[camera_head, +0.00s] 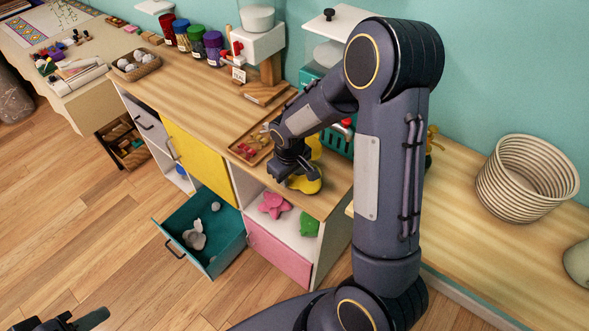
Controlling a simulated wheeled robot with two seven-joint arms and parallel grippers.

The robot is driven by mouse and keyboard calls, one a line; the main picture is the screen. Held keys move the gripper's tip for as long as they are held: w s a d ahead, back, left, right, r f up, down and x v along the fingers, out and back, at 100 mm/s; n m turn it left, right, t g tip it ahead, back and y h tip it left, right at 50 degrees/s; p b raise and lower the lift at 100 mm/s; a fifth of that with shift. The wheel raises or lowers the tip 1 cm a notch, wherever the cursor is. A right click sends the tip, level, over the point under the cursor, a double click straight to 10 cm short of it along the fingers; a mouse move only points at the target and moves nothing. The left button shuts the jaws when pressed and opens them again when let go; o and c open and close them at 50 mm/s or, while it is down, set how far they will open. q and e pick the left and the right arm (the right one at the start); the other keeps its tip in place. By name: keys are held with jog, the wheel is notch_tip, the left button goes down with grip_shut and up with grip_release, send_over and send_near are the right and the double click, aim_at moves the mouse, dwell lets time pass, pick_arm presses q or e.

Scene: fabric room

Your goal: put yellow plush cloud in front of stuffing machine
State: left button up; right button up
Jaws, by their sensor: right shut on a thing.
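The yellow plush cloud (306,184) is at the right end of the wooden countertop, partly hidden under my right gripper (291,178). My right gripper points down and is shut on the cloud. I cannot tell whether the cloud touches the countertop. A machine with a clear cylinder, white body and red handle (259,45) stands on a wooden base at the back. A teal machine with a white lid (327,25) stands right of it, partly hidden by my arm. I cannot tell which is the stuffing machine. My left gripper (72,321) shows only partly at the bottom left.
A wooden tray (240,151) with small red items lies left of my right gripper. Colored jars (197,40) and a basket (135,67) stand farther left. An open teal drawer (225,247) juts out below. Pink and green plush toys lie on the shelf. The middle countertop is clear.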

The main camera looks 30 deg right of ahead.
jog(key=shift+w+d+p, duration=0.2)
jog(key=shift+w+d, duration=0.05)
jog(key=shift+d, duration=0.35)
jog(key=shift+w+d+p, duration=0.15)
jog(key=shift+w+d, duration=0.05)
jog(key=shift+d, duration=0.4)
jog(key=shift+a+f, duration=0.15)
jog(key=shift+f, duration=0.15)
jog(key=o, duration=0.8)
jog(key=shift+f, duration=0.1)
notch_tip(320, 180, up, 12)
jog(key=s, duration=0.1)
jog(key=s+a+r+m+t+y, duration=0.1)
jog(key=s+a+r, duration=0.1)
jog(key=s, duration=0.5)
jog(key=s+a+r+m+t+y, duration=0.2)
jog(key=s+a+r, duration=0.1)
jog(key=s, duration=0.4)
jog(key=s+a+r+m+t+y, duration=0.1)
jog(key=s+a+r, duration=0.1)
jog(key=s, duration=0.5)
jog(key=shift+s+a+r, duration=0.1)
jog(key=shift+a+r, duration=0.05)
jog(key=shift+r, duration=0.5)
